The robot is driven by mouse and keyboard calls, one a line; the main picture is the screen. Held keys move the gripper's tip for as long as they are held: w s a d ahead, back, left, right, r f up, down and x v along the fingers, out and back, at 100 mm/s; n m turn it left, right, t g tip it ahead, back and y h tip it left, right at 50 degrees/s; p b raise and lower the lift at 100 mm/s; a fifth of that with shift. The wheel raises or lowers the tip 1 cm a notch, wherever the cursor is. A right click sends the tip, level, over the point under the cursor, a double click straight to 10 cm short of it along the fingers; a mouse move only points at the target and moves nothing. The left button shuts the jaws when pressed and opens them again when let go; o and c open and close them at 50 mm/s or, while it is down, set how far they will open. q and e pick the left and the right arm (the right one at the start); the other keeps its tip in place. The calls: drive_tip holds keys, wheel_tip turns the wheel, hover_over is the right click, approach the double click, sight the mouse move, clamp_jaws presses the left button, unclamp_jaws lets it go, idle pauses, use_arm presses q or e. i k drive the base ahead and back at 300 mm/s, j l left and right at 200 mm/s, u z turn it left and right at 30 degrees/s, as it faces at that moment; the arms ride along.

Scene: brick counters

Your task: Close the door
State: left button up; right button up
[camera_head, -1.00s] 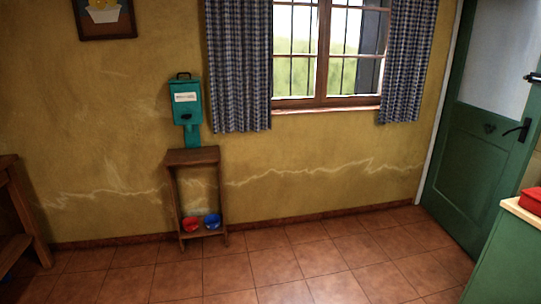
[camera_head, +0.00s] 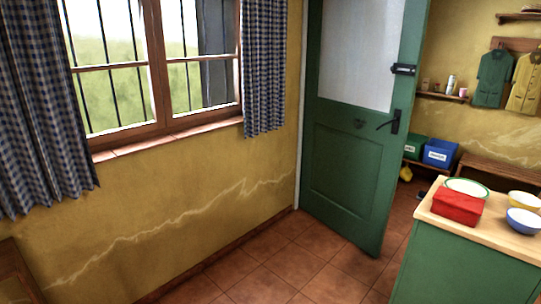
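The green door (camera_head: 347,165) stands ajar right of the window, with a pale glass pane (camera_head: 362,50) in its upper half. Its left edge is against the yellow wall, and its right edge stands out into the room. A dark lever handle (camera_head: 390,122) and a dark latch (camera_head: 403,69) are near that right edge. Another space shows past the door on the right. Neither of my grippers is in view.
A green counter (camera_head: 467,262) with a wooden top stands at the lower right, holding a red box (camera_head: 458,206) and several bowls. A bench (camera_head: 505,172) and blue bin (camera_head: 440,152) lie beyond the door. The tiled floor (camera_head: 290,265) before the door is clear.

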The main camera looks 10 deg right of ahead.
sight(350, 170)
drive_tip(key=i+l+z, duration=0.2)
drive_tip(key=i+z, duration=0.3)
drive_tip(key=i+j+z, duration=0.15)
drive_tip(key=i+z, duration=0.35)
drive_tip(key=i, duration=0.25)
drive_tip(key=i+l+u, duration=0.1)
drive_tip(key=i, duration=0.4)
drive_tip(key=i+l+u, duration=0.15)
drive_tip(key=i, duration=0.3)
